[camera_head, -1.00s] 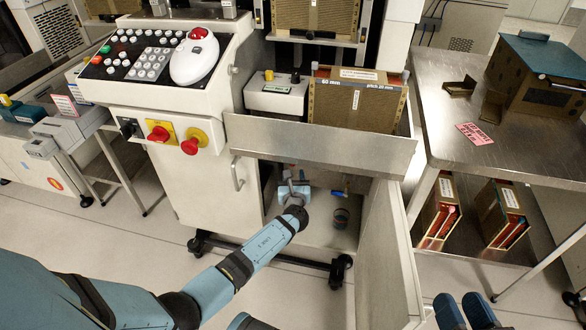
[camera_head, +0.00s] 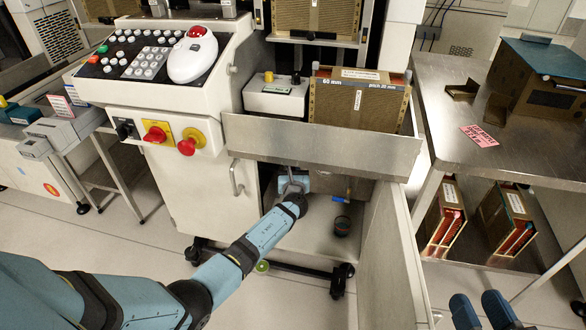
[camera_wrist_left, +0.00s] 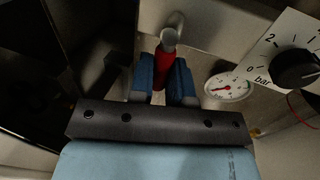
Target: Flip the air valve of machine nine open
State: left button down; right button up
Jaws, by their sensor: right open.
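My left gripper (camera_head: 294,184) reaches into the open lower bay of the machine (camera_head: 185,190), under its metal shelf. In the left wrist view, the blue fingers of my left gripper (camera_wrist_left: 162,75) stand on both sides of a red valve lever (camera_wrist_left: 161,66). The lever fills the gap, and the fingers look shut on it. The lever hangs below a round grey fitting (camera_wrist_left: 171,35). The machine's number cannot be read. My right gripper (camera_head: 485,311) is open and empty at the bottom right of the head view.
A pressure gauge (camera_wrist_left: 228,88) and a black regulator knob (camera_wrist_left: 296,68) on a bar scale sit right of the lever. The open door (camera_head: 385,260) bounds the bay; a steel table (camera_head: 440,110) stands right.

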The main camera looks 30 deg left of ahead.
pick_arm(q)
jog(key=shift+d, duration=0.1)
jog(key=shift+w+d+r+n+g+h+p, duration=0.2)
jog(key=shift+d+r+n+h+p, duration=0.5)
jog(key=shift+n, duration=1.75)
jog(key=shift+w+d+r+n+g+h+p, duration=0.15)
jog(key=shift+d+r+n+h+p, duration=0.55)
jog(key=shift+n, duration=1.8)
jog(key=shift+w+d+r+n+g+h+p, duration=0.1)
jog(key=shift+d+r+n+g+h+p, duration=0.25)
jog(key=shift+r+n+h+p, duration=1.4)
pick_arm(e)
jog(key=shift+s+a+r+m+b, duration=0.2)
jog(key=shift+s+r+m+b, duration=0.2)
jog(key=shift+r+m+b, duration=0.15)
jog(key=shift+s+a+r+m+b, duration=0.15)
jog(key=shift+s+r+m+b, duration=0.2)
jog(key=shift+r+m+b, duration=0.15)
pick_arm(q)
notch_tip(320, 180, down, 2)
jog(key=shift+d+n+y, duration=0.1)
jog(key=shift+n+y, duration=0.35)
jog(key=shift+n, duration=0.35)
pick_arm(e)
jog(key=shift+r, duration=0.1)
pick_arm(q)
jog(key=c, duration=1.1)
grip_release()
jog(key=shift+s, duration=0.1)
